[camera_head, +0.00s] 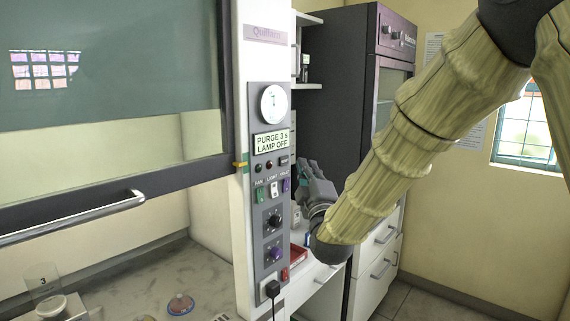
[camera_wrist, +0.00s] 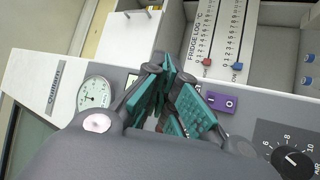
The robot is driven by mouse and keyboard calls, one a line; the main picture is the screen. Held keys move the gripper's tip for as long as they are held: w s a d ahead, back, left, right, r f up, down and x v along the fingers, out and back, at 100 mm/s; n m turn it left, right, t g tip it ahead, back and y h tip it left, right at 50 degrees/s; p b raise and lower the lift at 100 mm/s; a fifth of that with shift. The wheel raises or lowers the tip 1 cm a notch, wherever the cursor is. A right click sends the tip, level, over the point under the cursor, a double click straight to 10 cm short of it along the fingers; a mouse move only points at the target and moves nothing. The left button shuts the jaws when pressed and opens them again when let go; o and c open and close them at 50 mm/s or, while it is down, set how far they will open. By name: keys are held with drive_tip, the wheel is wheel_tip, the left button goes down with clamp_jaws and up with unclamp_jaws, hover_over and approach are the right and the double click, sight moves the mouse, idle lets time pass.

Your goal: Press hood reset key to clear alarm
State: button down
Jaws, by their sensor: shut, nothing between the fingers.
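The hood's control panel (camera_head: 256,225) is a grey strip on the white post. Its display (camera_head: 270,141) reads "PURGE 3 s LAMP OFF". Below it are a dark round button or lamp (camera_head: 259,168), a red one (camera_head: 269,164) and a small dark key (camera_head: 283,160) whose label is too small to read; I cannot tell which is the reset key. My gripper (camera_head: 303,172) is just right of these, close to the panel. In the wrist view my gripper (camera_wrist: 172,98) is shut and empty, its teal fingers hiding the panel's middle; contact cannot be told.
Green, white and purple switches (camera_head: 286,185) and two knobs (camera_head: 273,220) sit close below. A round gauge (camera_head: 273,104) is above. The glass sash (camera_head: 110,70) with its bar handle (camera_head: 75,218) is left. A dark cabinet (camera_head: 335,100) stands behind my arm.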

drive_tip(key=shift+s+d+b, duration=0.3)
drive_tip(key=shift+s+d, duration=0.45)
drive_tip(key=shift+d, duration=0.35)
